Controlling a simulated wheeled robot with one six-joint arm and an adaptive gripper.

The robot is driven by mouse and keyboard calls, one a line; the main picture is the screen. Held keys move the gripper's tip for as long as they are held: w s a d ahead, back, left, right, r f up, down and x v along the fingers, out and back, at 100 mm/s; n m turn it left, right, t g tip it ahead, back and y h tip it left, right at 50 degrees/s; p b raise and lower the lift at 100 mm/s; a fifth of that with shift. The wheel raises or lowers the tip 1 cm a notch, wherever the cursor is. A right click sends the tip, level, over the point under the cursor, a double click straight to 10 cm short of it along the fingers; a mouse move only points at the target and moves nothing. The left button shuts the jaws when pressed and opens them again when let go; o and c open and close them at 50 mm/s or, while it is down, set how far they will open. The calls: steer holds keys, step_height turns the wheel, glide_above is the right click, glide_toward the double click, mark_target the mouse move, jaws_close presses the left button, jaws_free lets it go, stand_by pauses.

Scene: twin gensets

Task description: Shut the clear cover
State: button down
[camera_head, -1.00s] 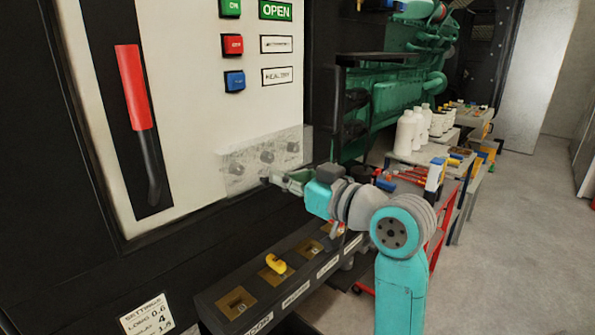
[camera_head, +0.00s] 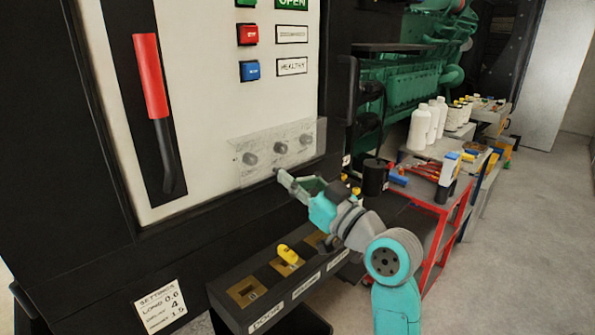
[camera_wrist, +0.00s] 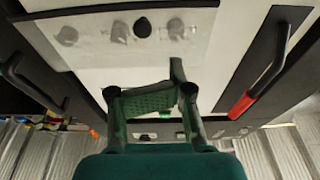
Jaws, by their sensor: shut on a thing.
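The clear cover (camera_head: 277,138) is a thin see-through sheet on the white panel, with several dark knobs showing through it. It also shows in the wrist view (camera_wrist: 92,52), where the panel appears upside down. My gripper (camera_head: 282,175) is at the cover's lower edge in the head view, its jaws shut with the cover's edge at the tips. The exact contact is hard to make out. In the wrist view my green gripper fingers (camera_wrist: 150,97) stand in front of the panel. Whether the cover lies fully flat is unclear.
A red-handled lever (camera_head: 150,78) is left of the cover. Red and blue buttons (camera_head: 249,52) are above it. A dark ledge with a yellow part (camera_head: 287,254) lies below. A red cart (camera_head: 440,205) with bottles stands to the right; the floor beyond is clear.

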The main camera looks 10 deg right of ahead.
mark_target(268, 178)
steer(key=w+f, duration=0.1)
steer(key=w+a+f, duration=0.1)
steer(key=f, duration=0.1)
steer(key=w+a+f, duration=0.1)
steer(key=shift+a+f, duration=0.1)
steer(key=shift+f, duration=0.05)
steer(key=shift+w+a+f, duration=0.55)
steer(key=shift+w, duration=0.25)
stand_by(0.6)
